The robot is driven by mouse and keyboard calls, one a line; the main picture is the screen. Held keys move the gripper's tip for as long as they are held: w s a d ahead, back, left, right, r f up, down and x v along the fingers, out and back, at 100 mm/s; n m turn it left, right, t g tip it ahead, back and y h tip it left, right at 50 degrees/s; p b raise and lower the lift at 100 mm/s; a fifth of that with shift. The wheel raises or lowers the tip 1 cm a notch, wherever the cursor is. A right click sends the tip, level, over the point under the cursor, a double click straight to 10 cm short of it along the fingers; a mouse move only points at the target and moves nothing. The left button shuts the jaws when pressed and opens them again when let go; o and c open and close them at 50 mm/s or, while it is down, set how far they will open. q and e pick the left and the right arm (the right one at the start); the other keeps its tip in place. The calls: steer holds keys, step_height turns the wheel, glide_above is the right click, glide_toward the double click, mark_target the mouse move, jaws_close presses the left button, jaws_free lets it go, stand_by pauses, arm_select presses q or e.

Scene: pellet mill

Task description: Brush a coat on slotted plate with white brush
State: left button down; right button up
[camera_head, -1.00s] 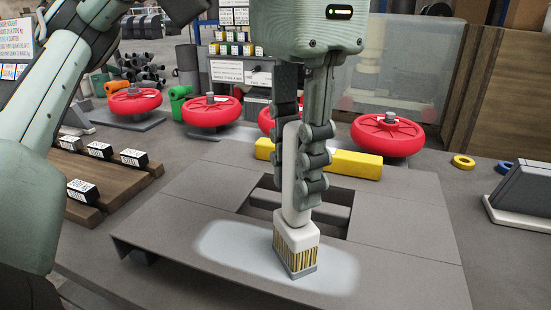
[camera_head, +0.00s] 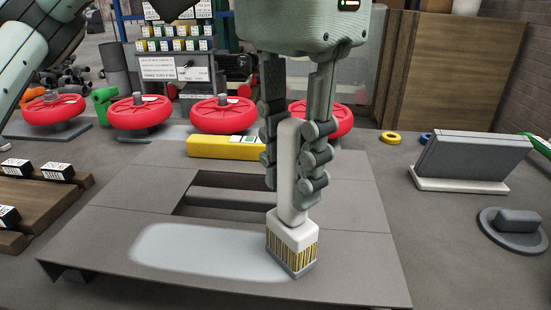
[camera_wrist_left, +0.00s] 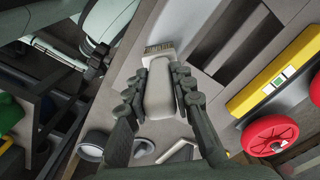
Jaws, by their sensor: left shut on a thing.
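My left gripper (camera_head: 296,195) is shut on the handle of the white brush (camera_head: 290,222). The brush stands nearly upright, bristles down. In the left wrist view the white handle (camera_wrist_left: 160,95) sits between the fingers. The grey slotted plate (camera_head: 362,262) lies in front, with a rectangular opening behind the brush. A pale coat patch (camera_head: 195,248) spreads over the plate's front strip. The bristles are at the patch's right end and look in contact with the plate. My right gripper is not in view.
A yellow bar (camera_head: 225,147) lies behind the plate's slot, with several red wheels (camera_head: 223,114) further back. Wooden blocks with labelled boxes (camera_head: 58,171) are at left. A grey wedge on a white base (camera_head: 458,187) and a grey knobbed disc (camera_head: 515,230) are at right.

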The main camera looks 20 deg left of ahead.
arm_select(q)
steer(key=shift+w, duration=0.1)
stand_by(0.3)
steer(key=shift+w+a, duration=0.3)
steer(key=shift+w, duration=0.6)
steer(key=s+a, duration=0.2)
steer(key=a, duration=0.6)
steer(key=s+a, duration=0.2)
steer(key=a, duration=0.7)
steer(key=shift+s, duration=0.35)
steer(key=shift+d, duration=0.1)
stand_by(0.5)
steer(key=w+d, duration=0.2)
steer(key=d, duration=0.6)
steer(key=w+d, duration=0.3)
steer(key=d, duration=0.5)
steer(key=shift+d, duration=0.4)
stand_by(0.6)
steer(key=shift+s, duration=0.1)
stand_by(0.4)
